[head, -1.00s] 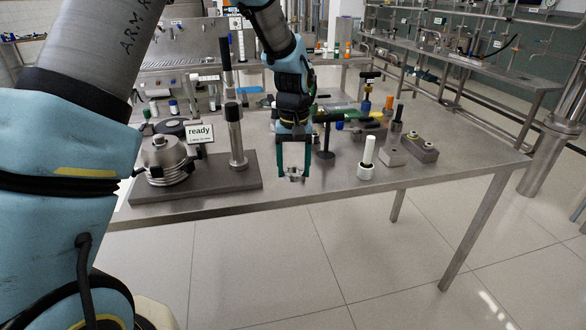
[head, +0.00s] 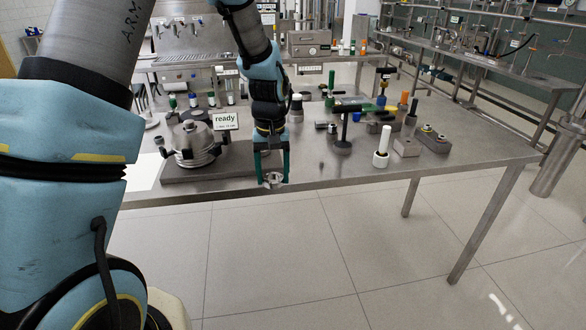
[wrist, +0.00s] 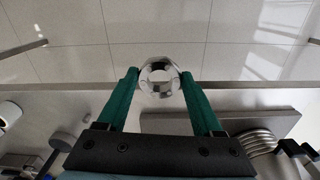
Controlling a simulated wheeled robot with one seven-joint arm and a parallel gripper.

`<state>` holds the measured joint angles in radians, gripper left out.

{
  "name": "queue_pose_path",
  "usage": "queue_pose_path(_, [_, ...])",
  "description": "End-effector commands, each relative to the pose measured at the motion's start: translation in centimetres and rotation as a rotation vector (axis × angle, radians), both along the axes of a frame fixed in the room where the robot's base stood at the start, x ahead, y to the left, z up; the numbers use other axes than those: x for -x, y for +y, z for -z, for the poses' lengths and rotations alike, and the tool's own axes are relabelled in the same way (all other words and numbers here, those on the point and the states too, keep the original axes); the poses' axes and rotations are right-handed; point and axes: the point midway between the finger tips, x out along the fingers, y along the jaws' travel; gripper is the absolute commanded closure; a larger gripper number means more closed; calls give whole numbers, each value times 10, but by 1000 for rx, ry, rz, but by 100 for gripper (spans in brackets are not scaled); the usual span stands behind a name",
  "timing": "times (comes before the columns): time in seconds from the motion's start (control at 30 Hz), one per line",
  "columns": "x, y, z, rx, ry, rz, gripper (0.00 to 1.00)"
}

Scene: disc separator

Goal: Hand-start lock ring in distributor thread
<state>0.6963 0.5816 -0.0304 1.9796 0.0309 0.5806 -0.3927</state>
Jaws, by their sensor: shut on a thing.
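My gripper (head: 273,172) points down and is shut on a small silver lock ring (head: 273,182), held in the air at the front edge of the table. In the wrist view the ring (wrist: 160,89) sits level between the two green fingertips, its open hole facing the camera. The distributor with its stack of metal discs (head: 197,153) stands to the left of my gripper on a grey base plate (head: 238,165), with a domed top. The ring is apart from it. The thread on the distributor is too small to make out.
A "ready" sign (head: 225,121) stands beside the disc stack. A black-handled stand (head: 343,140) and a white post (head: 382,147) are to the right of my gripper, with more tools behind. Open floor lies in front of the steel table (head: 330,185).

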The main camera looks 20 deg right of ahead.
Motion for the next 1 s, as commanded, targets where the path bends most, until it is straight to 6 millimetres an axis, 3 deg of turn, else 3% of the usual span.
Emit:
queue_pose_path(0.23, [-23,85,19,-2,2,-100,100])
queue_pose_path(0.5, [-61,226,52,-1,3,-261,100])
queue_pose_path(0.63, [-75,277,65,-1,2,-314,100])
queue_pose_path(0.83, [-88,320,75,0,1,-359,100])
queue_pose_path(1.0, [-89,319,74,1,0,-356,100])
